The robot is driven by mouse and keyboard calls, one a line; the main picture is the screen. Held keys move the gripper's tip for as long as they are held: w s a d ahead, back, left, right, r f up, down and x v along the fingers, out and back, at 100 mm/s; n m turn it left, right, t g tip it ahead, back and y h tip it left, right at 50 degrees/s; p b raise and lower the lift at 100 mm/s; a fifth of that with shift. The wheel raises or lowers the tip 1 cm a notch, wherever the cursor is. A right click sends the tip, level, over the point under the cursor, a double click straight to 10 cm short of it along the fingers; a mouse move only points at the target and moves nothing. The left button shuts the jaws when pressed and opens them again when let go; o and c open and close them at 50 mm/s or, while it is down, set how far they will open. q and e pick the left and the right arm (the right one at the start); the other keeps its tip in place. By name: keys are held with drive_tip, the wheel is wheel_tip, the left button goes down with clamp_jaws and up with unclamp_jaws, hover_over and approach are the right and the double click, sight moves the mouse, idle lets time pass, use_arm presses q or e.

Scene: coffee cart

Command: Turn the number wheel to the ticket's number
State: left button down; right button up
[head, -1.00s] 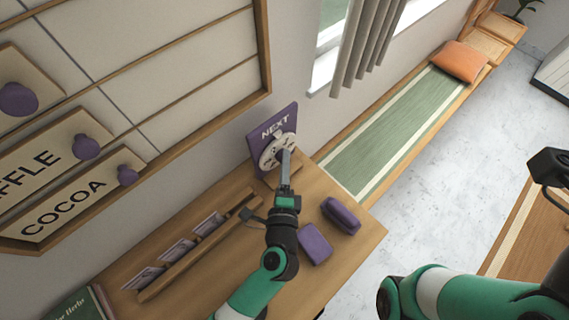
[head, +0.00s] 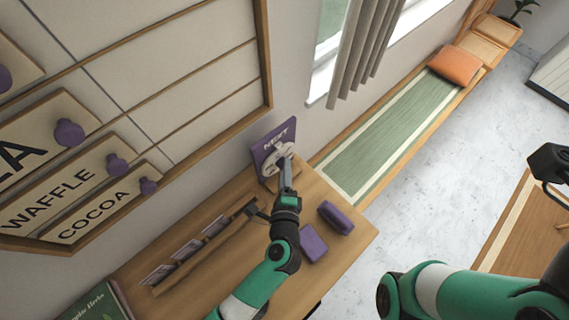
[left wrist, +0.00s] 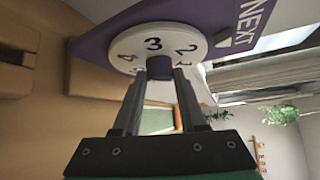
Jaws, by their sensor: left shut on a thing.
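The number wheel (head: 276,160) is a white disc on a purple NEXT sign (head: 268,143) at the table's back edge. In the left wrist view the wheel (left wrist: 128,48) shows 3 at its outer middle, 2 to the right and 4 to the left. My left gripper (left wrist: 160,72) is shut on the wheel's purple knob (left wrist: 160,64), which is partly hidden by the fingers. Ticket-like cards (head: 187,249) stand in a wooden rack; their print is too small to read.
Two purple blocks (head: 313,243) (head: 336,217) lie on the table (head: 345,246) right of my left arm. The card rack (head: 205,247) lies left of it. A green book (head: 95,305) is at the lower left. A menu board (head: 190,95) covers the wall.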

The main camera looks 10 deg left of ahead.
use_arm(q)
drive_tip(key=shift+w+d+r+m+g+y+p, duration=0.15)
drive_tip(key=shift+m+g+p, duration=0.5)
drive_tip(key=shift+p, duration=0.8)
drive_tip(key=shift+a+r+m+g+y+p, duration=0.2)
drive_tip(key=shift+m+g+p, duration=0.25)
drive_tip(key=shift+g+p, duration=0.7)
drive_tip(key=shift+p, duration=0.3)
drive_tip(key=shift+c, duration=2.3)
unclamp_jaws()
drive_tip(key=shift+f, duration=0.1)
drive_tip(key=p+v, duration=0.3)
drive_tip(key=v, duration=0.8)
drive_tip(key=shift+s+d, duration=0.3)
drive_tip(key=shift+s, duration=0.15)
